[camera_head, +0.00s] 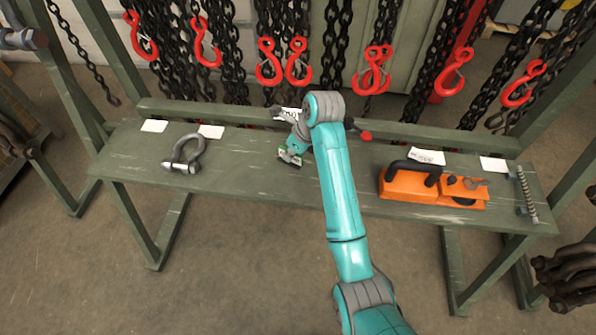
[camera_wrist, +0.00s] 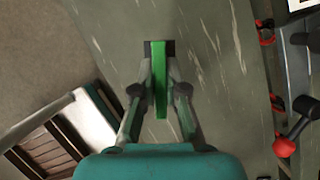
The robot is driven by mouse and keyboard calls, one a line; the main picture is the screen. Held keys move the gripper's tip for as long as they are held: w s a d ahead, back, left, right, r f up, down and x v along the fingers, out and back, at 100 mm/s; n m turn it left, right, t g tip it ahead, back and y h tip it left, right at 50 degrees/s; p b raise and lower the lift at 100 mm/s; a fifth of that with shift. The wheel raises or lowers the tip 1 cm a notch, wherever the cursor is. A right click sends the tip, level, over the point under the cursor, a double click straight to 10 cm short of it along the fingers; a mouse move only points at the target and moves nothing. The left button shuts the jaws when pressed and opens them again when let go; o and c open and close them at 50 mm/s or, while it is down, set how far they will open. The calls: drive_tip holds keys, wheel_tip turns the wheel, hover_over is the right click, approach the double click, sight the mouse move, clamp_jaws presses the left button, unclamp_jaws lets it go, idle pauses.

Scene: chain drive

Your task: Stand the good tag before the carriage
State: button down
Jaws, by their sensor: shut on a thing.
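My gripper (camera_wrist: 160,55) is shut on the green tag (camera_wrist: 159,85), which shows edge-on as a narrow green strip between the fingers in the wrist view. In the head view the tag (camera_head: 290,156) shows green and white, low over the bench. Whether it touches the bench top is unclear. A grey metal device with red parts, which seems to be the carriage (camera_wrist: 294,75), lies to the right of my gripper in the wrist view. In the head view my arm hides most of it; a red knob (camera_head: 366,136) shows at its right.
The green bench (camera_head: 240,180) also holds a shackle (camera_head: 186,153) at left, an orange lifting device (camera_head: 400,186) and a threaded rod (camera_head: 528,195) at right. White cards (camera_head: 154,126) lie along the back. Chains with red hooks (camera_head: 270,62) hang behind.

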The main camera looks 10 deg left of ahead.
sight(294, 163)
drive_tip(key=shift+f, duration=3.2)
drive_tip(key=c, duration=1.2)
unclamp_jaws()
drive_tip(key=shift+f, duration=0.1)
drive_tip(key=v, duration=1.2)
drive_tip(key=shift+s, duration=0.15)
